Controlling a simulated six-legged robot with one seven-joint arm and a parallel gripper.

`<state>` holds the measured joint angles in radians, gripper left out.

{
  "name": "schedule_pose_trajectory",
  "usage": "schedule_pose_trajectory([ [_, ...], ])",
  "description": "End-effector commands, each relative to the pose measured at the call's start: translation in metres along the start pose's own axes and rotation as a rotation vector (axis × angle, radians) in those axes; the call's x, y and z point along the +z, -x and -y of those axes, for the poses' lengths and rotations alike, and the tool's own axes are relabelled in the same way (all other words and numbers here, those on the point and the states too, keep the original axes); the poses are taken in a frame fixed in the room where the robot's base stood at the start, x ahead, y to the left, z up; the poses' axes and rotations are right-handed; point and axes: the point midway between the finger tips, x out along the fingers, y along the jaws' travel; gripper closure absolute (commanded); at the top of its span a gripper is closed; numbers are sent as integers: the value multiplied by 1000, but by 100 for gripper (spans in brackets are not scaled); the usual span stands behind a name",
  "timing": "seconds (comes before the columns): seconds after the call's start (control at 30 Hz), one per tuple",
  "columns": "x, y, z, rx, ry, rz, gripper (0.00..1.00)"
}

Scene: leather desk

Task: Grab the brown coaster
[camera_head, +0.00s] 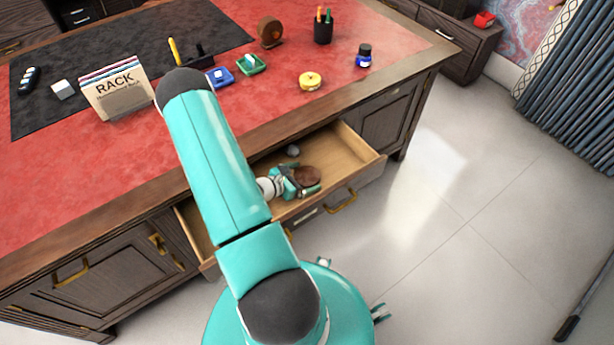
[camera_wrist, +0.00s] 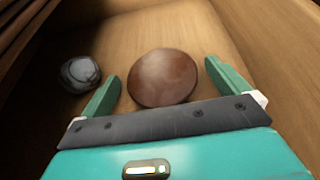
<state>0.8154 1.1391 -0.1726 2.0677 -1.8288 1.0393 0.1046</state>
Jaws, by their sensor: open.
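The brown coaster (camera_wrist: 163,78) is a round, smooth disc in the open wooden drawer. In the wrist view it sits between the two green fingers of my gripper (camera_wrist: 166,88), with gaps at both sides. In the head view the coaster (camera_head: 307,176) shows at the end of my gripper (camera_head: 306,182). My gripper is open around it. The coaster's near edge comes close to the dark bar of my gripper; I cannot tell whether they touch.
A grey round object (camera_wrist: 80,73) lies in the drawer left of my gripper. The drawer (camera_head: 352,150) stands out from the desk (camera_head: 290,120), with its walls close around. A yellow tape measure (camera_head: 310,81) and a blue ink bottle (camera_head: 364,55) stand on the desktop.

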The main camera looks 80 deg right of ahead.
Motion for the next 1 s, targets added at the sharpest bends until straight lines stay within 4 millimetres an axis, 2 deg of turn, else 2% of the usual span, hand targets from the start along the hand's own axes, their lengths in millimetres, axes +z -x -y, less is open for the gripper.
schedule_pose_trajectory([
  [0.17, 0, 0, 0, 0, 0, 0, 0],
  [0.27, 0, 0, 0, 0, 0, 0, 16],
  [0.4, 0, 0, 0, 0, 0, 0, 43],
  [0.77, 1, 0, 0, 0, 0, 0, 44],
  [1.0, 14, 6, -1, 2, -1, 1, 44],
])
